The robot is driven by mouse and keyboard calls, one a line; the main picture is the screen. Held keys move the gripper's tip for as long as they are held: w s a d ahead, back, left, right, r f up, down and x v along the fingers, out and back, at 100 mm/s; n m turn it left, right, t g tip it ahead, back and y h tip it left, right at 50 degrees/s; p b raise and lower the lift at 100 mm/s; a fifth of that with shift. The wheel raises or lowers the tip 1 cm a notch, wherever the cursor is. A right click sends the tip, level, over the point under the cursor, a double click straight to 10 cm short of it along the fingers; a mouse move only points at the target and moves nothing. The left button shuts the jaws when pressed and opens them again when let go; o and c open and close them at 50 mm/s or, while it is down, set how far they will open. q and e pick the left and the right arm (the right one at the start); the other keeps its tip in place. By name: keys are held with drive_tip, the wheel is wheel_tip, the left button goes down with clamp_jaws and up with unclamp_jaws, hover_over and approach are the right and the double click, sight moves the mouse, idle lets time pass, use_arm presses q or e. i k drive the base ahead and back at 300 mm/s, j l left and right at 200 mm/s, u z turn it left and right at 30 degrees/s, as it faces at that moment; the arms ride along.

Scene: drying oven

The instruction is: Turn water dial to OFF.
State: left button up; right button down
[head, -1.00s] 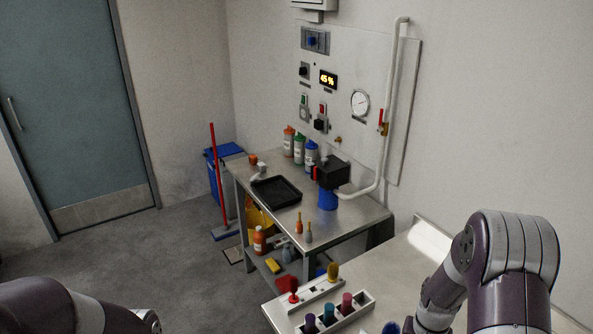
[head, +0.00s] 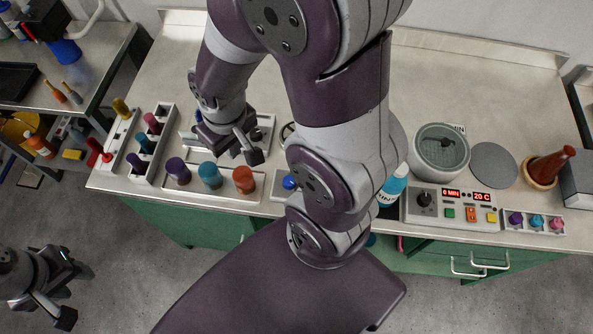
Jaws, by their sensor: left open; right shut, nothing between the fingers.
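No dial that I can identify as the water dial is in view. A black knob (head: 424,198) sits on a grey control box with red displays on the bench; whether it is for water I cannot tell. My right gripper (head: 250,150) is shut and empty above the bench, close behind the row of purple, blue and orange pegs. Whether it touches anything below is unclear. My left gripper (head: 74,287) is open and empty, low at the left over the floor, away from the bench. My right arm hides the middle of the bench.
The peg tray (head: 216,194) lies at the bench's front edge, with narrower racks (head: 153,170) to its left. A round grey pot (head: 441,150), a blue-capped bottle (head: 393,186) and a brown cone (head: 548,167) stand on the right. The back of the bench (head: 480,80) is mostly clear.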

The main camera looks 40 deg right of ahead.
sight(288, 183)
drive_tip(key=l+z, duration=0.15)
drive_tip(key=z, duration=1.35)
